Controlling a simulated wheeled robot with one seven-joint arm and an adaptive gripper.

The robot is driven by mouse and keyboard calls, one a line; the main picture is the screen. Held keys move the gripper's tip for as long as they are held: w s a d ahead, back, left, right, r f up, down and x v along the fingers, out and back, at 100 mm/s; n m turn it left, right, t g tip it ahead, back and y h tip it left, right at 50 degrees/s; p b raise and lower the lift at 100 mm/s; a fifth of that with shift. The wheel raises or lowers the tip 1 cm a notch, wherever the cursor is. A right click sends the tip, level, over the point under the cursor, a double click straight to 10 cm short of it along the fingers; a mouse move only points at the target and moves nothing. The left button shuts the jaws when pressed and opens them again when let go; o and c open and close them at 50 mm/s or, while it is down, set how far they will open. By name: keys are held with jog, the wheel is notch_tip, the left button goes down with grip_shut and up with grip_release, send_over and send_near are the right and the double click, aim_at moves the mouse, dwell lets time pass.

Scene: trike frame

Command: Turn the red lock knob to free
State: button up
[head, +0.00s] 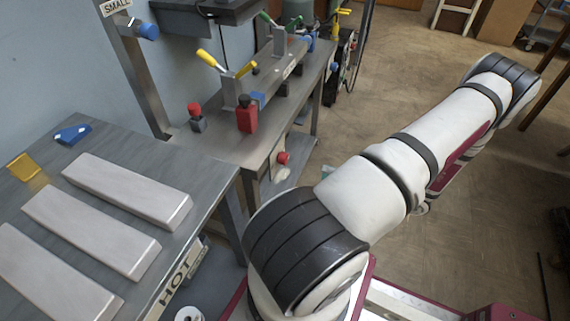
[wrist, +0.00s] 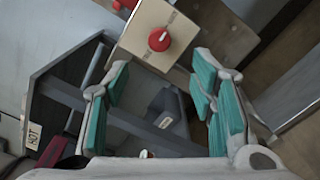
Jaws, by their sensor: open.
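A round red knob (wrist: 159,40) with a small pale mark on its face sits on a beige box-like panel (wrist: 146,22) in the wrist view. My gripper (wrist: 160,72) is open, with a teal-padded finger on each side of the picture and nothing between them. The knob lies beyond the fingertips, roughly centred between them, and apart from them. In the head view a small red knob (head: 283,158) shows at the side of the grey bench; I cannot tell for certain that it is the same one. My gripper cannot be made out clearly there.
The grey bench (head: 222,150) carries a red bottle-like item (head: 247,115), a red-topped block (head: 196,118) and yellow-handled clamps (head: 225,70). A nearer table (head: 200,181) holds pale slabs (head: 125,190). Open floor (head: 400,90) lies right of the bench.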

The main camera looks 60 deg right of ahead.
aim_at(287, 159)
jog(key=w+b, duration=0.1)
jog(key=w, duration=0.7)
jog(key=w+a+b, duration=0.1)
jog(key=w, duration=0.3)
jog(key=shift+w+b, duration=0.35)
jog(key=shift+w, duration=0.05)
jog(key=c, duration=1.1)
